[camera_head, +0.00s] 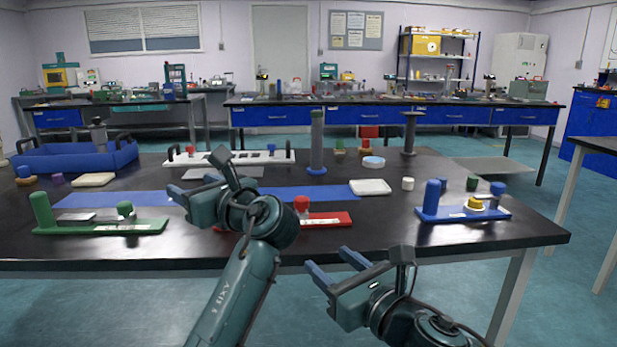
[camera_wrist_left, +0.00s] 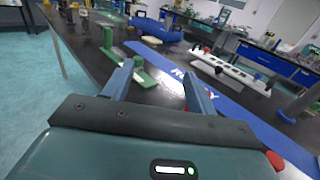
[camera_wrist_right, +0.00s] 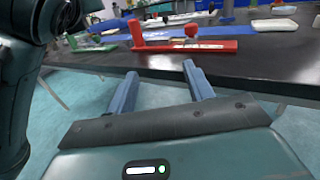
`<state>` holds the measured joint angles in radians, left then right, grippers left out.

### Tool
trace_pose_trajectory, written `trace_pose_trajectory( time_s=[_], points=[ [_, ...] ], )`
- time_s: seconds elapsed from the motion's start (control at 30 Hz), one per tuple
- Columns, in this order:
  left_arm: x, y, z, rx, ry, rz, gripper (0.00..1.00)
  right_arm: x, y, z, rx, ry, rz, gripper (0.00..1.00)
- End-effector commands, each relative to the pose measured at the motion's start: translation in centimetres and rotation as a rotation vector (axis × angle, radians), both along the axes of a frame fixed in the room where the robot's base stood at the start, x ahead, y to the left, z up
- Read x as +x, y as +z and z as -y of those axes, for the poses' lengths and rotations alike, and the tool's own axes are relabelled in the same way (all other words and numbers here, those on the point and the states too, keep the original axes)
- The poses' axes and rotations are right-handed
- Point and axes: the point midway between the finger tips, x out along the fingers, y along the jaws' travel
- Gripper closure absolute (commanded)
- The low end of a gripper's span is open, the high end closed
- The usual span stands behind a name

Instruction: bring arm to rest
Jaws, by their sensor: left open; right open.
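My left gripper (camera_head: 198,177) is open and empty, held above the near middle of the black table in the head view. In the left wrist view its two blue fingers (camera_wrist_left: 157,74) stand apart with nothing between them, facing the green fixture. My right gripper (camera_head: 328,261) is open and empty, in front of the table's near edge. In the right wrist view its fingers (camera_wrist_right: 160,72) are apart, with floor and the table's edge beyond them. My left forearm partly hides the red fixture (camera_head: 330,219) in the head view.
The black table (camera_head: 360,236) carries a green fixture (camera_head: 100,229) at left, a blue fixture (camera_head: 462,213) at right, a blue mat (camera_head: 310,194) and a white rack (camera_head: 262,157). A grey column (camera_head: 317,145) rises behind. A blue tray (camera_head: 70,158) sits far left. Floor in front is clear.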

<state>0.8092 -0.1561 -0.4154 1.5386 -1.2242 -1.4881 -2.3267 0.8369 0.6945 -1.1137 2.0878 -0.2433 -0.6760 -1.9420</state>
Motion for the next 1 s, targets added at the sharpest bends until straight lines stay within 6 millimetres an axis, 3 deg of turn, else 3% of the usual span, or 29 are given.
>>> trace_pose_trajectory(
  time_s=[0.07, 0.27, 0.47, 0.57, 0.73, 0.87, 1.0],
  points=[
    [0.3, -0.7, -0.1, -0.037, -0.026, 0.005, 0.43, -0.3, 0.5, -0.3, 0.056, 0.005, -0.05, 0.48],
    [0.8, -6.1, 0.2, -0.303, -0.171, 0.087, 0.43, -1.8, 0.3, -1.2, 0.39, 0.008, -0.326, 0.48],
    [-1.4, -12.3, 1.1, -0.713, -0.268, 0.18, 0.43, -3.9, 0.1, -1.4, 0.821, -0.044, -0.665, 0.48],
    [-4.0, -15.4, 1.8, -0.988, -0.272, 0.238, 0.43, -5.3, -0.1, -1.0, 1.088, -0.104, -0.856, 0.48],
    [-11.1, -18.8, 3.2, -1.543, -0.156, 0.36, 0.43, -8.5, -1.1, 1.1, 1.62, -0.288, -1.168, 0.48],
    [-17.8, -19.3, 4.2, -1.969, 0.06, 0.477, 0.43, -12.1, -2.5, 3.7, 2.054, -0.491, -1.328, 0.48],
    [-24.2, -18.2, 4.9, -2.336, 0.359, 0.613, 0.43, -16.6, -4.2, 6.7, 2.472, -0.717, -1.374, 0.48]
  ],
)
